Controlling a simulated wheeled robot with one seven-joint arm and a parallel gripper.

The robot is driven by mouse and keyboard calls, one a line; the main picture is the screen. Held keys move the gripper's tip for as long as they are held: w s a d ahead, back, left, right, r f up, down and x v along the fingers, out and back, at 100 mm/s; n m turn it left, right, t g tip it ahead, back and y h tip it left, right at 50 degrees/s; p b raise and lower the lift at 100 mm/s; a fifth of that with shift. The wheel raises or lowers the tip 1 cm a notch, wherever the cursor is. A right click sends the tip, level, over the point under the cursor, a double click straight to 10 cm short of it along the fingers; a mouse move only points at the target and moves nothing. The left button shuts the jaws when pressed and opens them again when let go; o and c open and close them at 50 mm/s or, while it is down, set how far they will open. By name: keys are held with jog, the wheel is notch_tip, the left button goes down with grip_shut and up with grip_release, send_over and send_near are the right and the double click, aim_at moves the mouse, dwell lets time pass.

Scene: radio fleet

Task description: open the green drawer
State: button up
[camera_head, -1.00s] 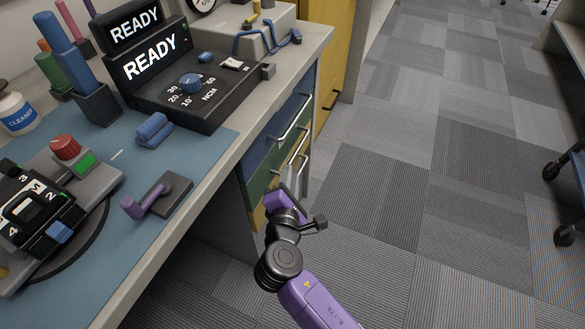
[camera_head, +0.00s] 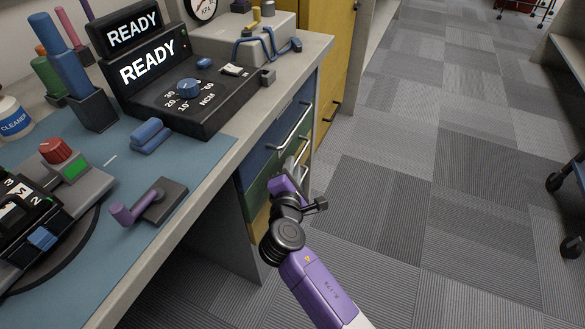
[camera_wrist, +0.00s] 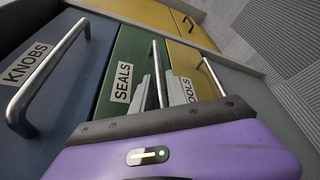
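The green drawer (camera_wrist: 128,55), labelled SEALS, is in the middle of a stack of three. It also shows in the head view (camera_head: 256,194), partly hidden by my arm. In the wrist view its upright metal bar handle (camera_wrist: 157,62) stands at my gripper (camera_wrist: 158,88). The grey fingers lie on either side of the handle's lower part, with what looks like a narrow gap. The drawer looks closed.
The blue KNOBS drawer (camera_wrist: 55,80) is beside the green one, its handle (camera_wrist: 45,75) standing out. The yellow TOOLS drawer (camera_wrist: 190,62) is on the other side. The workbench edge (camera_head: 195,190) overhangs to the left.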

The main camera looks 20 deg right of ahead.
grip_shut()
dwell(1.2)
jog(key=s+d+p, duration=0.9)
jog(key=s+d, duration=1)
jog(key=shift+s, duration=0.2)
jog(key=shift+d, duration=0.1)
jog(key=shift+o, duration=0.7)
grip_release()
